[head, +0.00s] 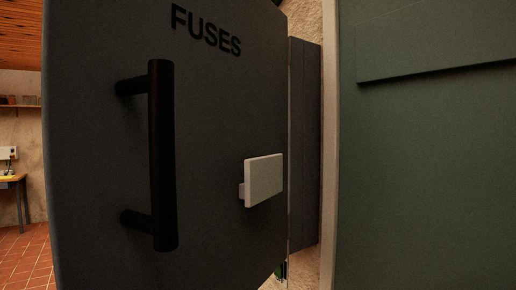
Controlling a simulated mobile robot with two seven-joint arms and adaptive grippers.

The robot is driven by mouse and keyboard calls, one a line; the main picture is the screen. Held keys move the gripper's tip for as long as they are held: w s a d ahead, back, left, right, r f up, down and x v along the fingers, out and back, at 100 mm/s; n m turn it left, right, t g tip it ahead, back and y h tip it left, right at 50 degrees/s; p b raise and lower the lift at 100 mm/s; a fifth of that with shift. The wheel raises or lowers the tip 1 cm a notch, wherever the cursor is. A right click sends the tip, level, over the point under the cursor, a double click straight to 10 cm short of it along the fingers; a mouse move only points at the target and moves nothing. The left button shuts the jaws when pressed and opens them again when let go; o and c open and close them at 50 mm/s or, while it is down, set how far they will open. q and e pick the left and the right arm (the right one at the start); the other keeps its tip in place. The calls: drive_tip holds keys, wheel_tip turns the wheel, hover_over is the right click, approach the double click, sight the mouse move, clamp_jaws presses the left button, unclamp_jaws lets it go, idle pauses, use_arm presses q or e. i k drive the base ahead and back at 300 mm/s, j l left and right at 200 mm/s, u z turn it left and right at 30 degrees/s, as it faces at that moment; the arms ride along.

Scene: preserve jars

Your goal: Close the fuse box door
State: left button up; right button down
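The fuse box door (215,120) is a dark grey panel marked FUSES that fills the left and middle of the head view, very close. It appears swung out toward me, with its free edge at the left. A black vertical bar handle (162,155) is mounted on its left part. A pale rectangular knob or plate (264,180) sticks out near its right edge. Behind that edge, a narrow dark grey strip, perhaps the fuse box (305,145), shows against the wall. The box's inside is hidden. Neither gripper is in view.
A green panel (430,150) with a pale frame (331,150) stands close at the right. At the far left are a red tiled floor (25,255), a table (14,180) and a shelf with jars (20,103). Open floor shows there.

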sight(164, 124)
drive_tip(key=k+j+z, duration=0.1)
drive_tip(key=j, duration=0.3)
drive_tip(key=k+j+z, duration=0.1)
drive_tip(key=k+j, duration=0.4)
drive_tip(key=j, duration=0.2)
drive_tip(key=i+z, duration=0.05)
